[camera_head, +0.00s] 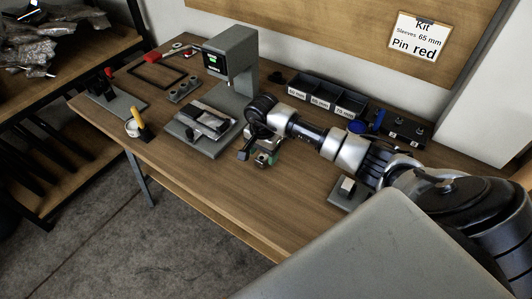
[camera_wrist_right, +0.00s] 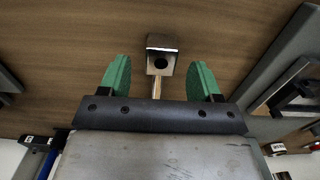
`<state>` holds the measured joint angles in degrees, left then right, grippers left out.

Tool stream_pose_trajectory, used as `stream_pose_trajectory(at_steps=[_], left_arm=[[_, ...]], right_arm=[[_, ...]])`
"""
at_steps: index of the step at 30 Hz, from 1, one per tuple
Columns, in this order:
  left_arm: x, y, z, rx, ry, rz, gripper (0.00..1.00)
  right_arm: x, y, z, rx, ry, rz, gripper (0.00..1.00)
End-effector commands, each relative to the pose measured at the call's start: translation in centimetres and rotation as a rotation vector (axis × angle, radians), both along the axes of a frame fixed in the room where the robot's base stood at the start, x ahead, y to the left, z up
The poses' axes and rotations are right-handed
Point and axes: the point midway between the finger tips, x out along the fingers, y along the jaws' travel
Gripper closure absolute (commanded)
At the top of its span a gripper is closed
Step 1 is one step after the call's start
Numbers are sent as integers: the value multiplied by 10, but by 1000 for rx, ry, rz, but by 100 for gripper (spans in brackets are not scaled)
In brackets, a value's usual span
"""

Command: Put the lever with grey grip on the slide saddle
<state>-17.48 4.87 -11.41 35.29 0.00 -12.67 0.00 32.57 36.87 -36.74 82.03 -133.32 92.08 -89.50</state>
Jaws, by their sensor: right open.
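My right gripper (camera_head: 264,157) is over the table's front middle, its green fingers pointing down. In the right wrist view the gripper (camera_wrist_right: 160,80) is open, with a gap on both sides of a thin rod. The rod ends in a dark square block with a round hole (camera_wrist_right: 161,62), which also shows beside the gripper in the head view (camera_head: 243,155). This looks like the lever; its grip is hidden, so I cannot confirm its colour. I cannot tell for sure which part is the slide saddle; a small pale block on a grey plate (camera_head: 347,186) stands to the right. My left gripper is not in view.
A grey press (camera_head: 233,60) with a metal fixture on its base (camera_head: 207,143) stands left of my gripper. Labelled dark bins (camera_head: 318,101) and a blue-handled part (camera_head: 379,120) lie behind my arm. A yellow-handled part (camera_head: 141,120) is far left. The table's front strip is clear.

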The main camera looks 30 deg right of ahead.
Motion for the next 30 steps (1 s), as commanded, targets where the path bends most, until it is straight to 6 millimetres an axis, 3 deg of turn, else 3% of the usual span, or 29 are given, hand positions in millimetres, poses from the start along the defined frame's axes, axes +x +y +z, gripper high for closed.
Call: stream_pose_trajectory(at_steps=[4, 13, 25, 30], left_arm=[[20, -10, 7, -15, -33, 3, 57], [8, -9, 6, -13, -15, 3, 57], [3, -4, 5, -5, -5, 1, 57], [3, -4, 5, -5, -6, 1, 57]], right_arm=[[0, 1, -18, 2, 0, -1, 36], [0, 0, -23, 1, -2, 0, 38], [0, 0, -23, 1, -2, 0, 99], [1, 0, -22, 1, -5, 0, 100]])
